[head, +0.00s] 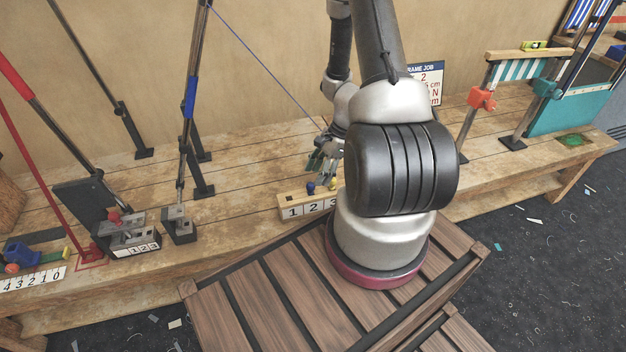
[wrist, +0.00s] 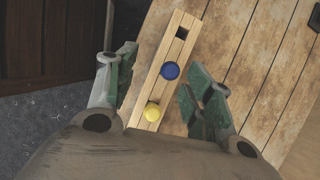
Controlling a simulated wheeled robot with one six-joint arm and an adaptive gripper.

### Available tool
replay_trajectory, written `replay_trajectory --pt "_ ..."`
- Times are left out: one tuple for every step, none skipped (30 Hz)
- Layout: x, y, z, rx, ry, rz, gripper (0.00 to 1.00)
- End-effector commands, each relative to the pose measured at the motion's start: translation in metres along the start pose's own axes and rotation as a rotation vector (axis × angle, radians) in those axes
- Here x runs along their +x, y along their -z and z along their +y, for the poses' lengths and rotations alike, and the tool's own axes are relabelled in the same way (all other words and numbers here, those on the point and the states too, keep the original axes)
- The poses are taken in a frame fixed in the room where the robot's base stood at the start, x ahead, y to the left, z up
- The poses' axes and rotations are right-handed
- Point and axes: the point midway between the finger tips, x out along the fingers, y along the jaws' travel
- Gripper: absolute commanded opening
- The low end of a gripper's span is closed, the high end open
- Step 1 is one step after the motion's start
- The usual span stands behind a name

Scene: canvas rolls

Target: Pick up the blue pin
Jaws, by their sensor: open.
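The blue pin (head: 311,188) stands in a wooden block (head: 290,201) with numbered labels, on the workbench. In the wrist view the blue pin (wrist: 170,71) shows from above as a round blue head, in the middle of the block (wrist: 181,50). My gripper (head: 322,168) is just above the block in the head view. In the wrist view its two green-padded fingers (wrist: 160,88) are apart, one on each side of the block, with nothing held between them. Whether the fingers touch the block cannot be told.
A grey clamp fixture (head: 130,233) stands on the bench to the left. Bare bench (head: 245,165) lies behind the block.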

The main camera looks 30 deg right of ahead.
Motion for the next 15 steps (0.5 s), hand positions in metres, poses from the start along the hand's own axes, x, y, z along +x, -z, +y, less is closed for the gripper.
replay_trajectory --pt "0.000 0.002 -0.005 0.026 0.017 0.012 0.52" --pt "0.000 0.003 -0.009 0.045 0.028 0.020 0.52" --pt "0.000 0.005 -0.012 0.072 0.041 0.030 0.52" --pt "0.001 0.007 -0.013 0.095 0.049 0.039 0.52" --pt "0.002 0.009 -0.014 0.109 0.053 0.047 0.52" --pt "0.004 0.010 -0.014 0.116 0.053 0.051 0.52" --pt "0.006 0.010 -0.014 0.120 0.053 0.051 0.52" --pt "0.009 0.010 -0.014 0.123 0.053 0.050 0.52" --pt "0.014 0.010 -0.014 0.125 0.053 0.050 0.52" --pt "0.018 0.011 -0.014 0.123 0.052 0.050 0.52" --pt "0.022 0.011 -0.014 0.123 0.052 0.050 0.52" --pt "0.026 0.011 -0.015 0.123 0.052 0.051 0.52" --pt "0.030 0.011 -0.015 0.122 0.052 0.051 0.52" --pt "0.034 0.011 -0.015 0.123 0.052 0.050 0.52" --pt "0.040 0.011 -0.015 0.121 0.051 0.050 0.52"
